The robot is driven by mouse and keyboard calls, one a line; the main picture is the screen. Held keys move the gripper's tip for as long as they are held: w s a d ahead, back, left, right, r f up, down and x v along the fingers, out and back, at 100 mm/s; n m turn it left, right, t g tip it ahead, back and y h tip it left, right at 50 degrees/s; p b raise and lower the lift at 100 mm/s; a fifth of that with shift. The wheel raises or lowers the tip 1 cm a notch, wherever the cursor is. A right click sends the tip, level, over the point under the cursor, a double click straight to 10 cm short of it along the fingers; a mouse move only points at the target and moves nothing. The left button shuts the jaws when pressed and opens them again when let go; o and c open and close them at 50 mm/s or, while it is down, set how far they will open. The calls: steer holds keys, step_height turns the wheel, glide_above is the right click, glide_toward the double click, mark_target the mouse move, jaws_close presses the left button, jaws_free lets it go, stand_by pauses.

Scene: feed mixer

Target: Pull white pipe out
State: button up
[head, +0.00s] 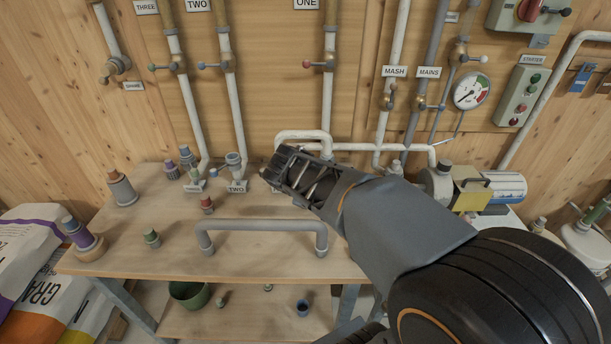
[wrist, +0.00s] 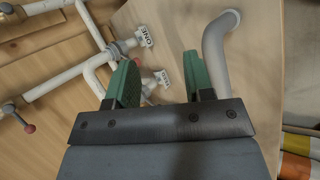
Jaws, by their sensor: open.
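A white bent pipe (head: 303,135) arches low against the wall at the back of the bench, below the ONE line; my arm hides part of it. White pipes also show at the upper left of the wrist view (wrist: 68,79), running to a joint by the ONE label. My gripper (head: 273,170) is over the back of the bench, in front of the white bent pipe. In the wrist view its green-padded jaws (wrist: 162,78) are apart, with nothing held between them. The white pipe lies outside the jaws, to their left.
A grey U-shaped pipe (head: 262,226) stands on the bench (head: 180,256); it shows right of the jaws in the wrist view (wrist: 217,50). Several small fittings stand at the bench's left. Upright white lines with valves, a gauge (head: 470,91) and a starter box (head: 521,96) are on the wall.

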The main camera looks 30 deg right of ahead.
steer(key=shift+o, duration=1.2)
steer(key=w+d+f+n+t+h+b, duration=0.1)
steer(key=w+d+f+n+h+b, duration=0.1)
steer(key=w+n+h, duration=0.1)
steer(key=w+d+f+n+h+b, duration=0.2)
steer(key=w+d+n, duration=0.1)
steer(key=w+n, duration=0.2)
steer(key=w, duration=0.2)
steer(key=shift+w+f+t+h+b, duration=0.15)
steer(key=shift+w+t+h+b, duration=0.2)
steer(key=shift+t+h, duration=0.05)
steer(key=n+t+h+b, duration=0.3)
steer(key=n+t, duration=0.1)
steer(key=n, duration=0.4)
glide_toward(326, 143)
steer(key=x, duration=0.4)
steer(key=f+p+x, duration=0.1)
steer(key=x, duration=0.3)
steer(key=f+p+x, duration=0.1)
steer(key=x, duration=0.3)
steer(key=shift+a, duration=0.1)
steer(key=c, duration=1.1)
steer(key=shift+r, duration=0.1)
steer(key=shift+r, duration=0.2)
steer(key=shift+r+p, duration=0.65)
